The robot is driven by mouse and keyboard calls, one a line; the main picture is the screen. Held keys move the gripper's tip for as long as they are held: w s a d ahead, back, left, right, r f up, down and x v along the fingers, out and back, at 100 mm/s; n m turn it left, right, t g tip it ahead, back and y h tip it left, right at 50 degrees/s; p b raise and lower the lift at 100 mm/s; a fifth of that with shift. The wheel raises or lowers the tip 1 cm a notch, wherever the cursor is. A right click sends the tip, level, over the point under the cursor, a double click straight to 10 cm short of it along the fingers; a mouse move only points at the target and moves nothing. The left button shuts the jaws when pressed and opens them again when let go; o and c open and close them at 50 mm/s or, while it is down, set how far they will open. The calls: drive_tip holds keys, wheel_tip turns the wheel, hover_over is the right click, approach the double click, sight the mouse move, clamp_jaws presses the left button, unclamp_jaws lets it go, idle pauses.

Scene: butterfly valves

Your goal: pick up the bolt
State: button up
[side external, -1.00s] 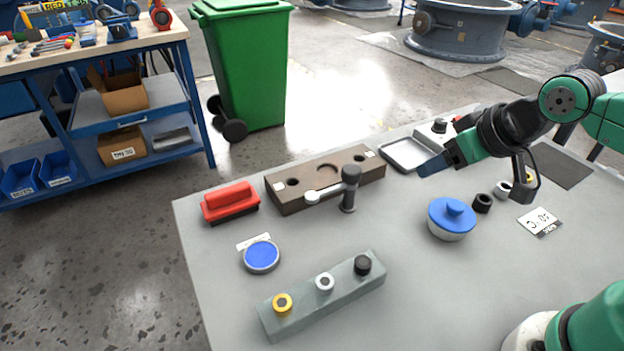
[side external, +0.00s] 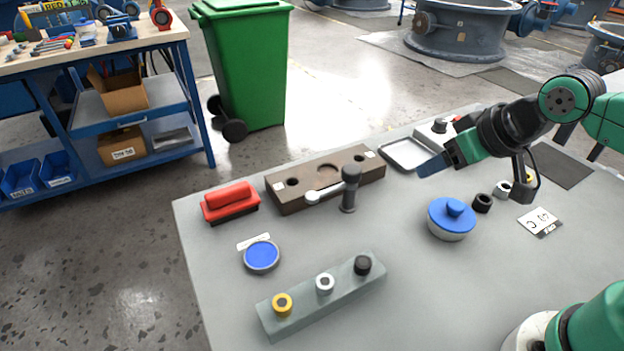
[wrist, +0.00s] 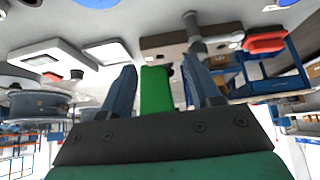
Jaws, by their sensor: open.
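A dark grey upright piece with a thick round head and a thin shank (side external: 349,190) stands on the grey table in front of the brown block; it looks like the bolt. In the wrist view it shows near the top (wrist: 194,30), upside down. My gripper (side external: 433,165) is to its right, raised above the table and clearly apart from it. The wrist view shows my two blue fingers (wrist: 158,75) spread with nothing held between them. A pale lever with a ball end (side external: 313,197) lies close to the bolt; whether they touch is unclear.
The brown holed block (side external: 288,203) is behind the bolt, with a red-handled piece (side external: 231,211) to its left. A grey strip with rings (side external: 305,307) lies in front. A blue-lidded pot (side external: 452,232) and metal tray (side external: 392,147) lie right. Bare table lies between bolt and pot.

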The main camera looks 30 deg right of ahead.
drive_tip(key=shift+o, duration=0.3)
drive_tip(key=shift+a, duration=0.1)
drive_tip(key=m+g, duration=0.5)
drive_tip(key=g, duration=0.2)
hover_over(282, 304)
drive_tip(key=f, duration=0.4)
drive_tip(key=shift+w+d+f, duration=0.1)
drive_tip(key=shift+d+f, duration=0.05)
drive_tip(key=shift+d, duration=0.05)
drive_tip(key=shift+a+f, duration=0.2)
drive_tip(key=shift+f, duration=2.7)
clamp_jaws()
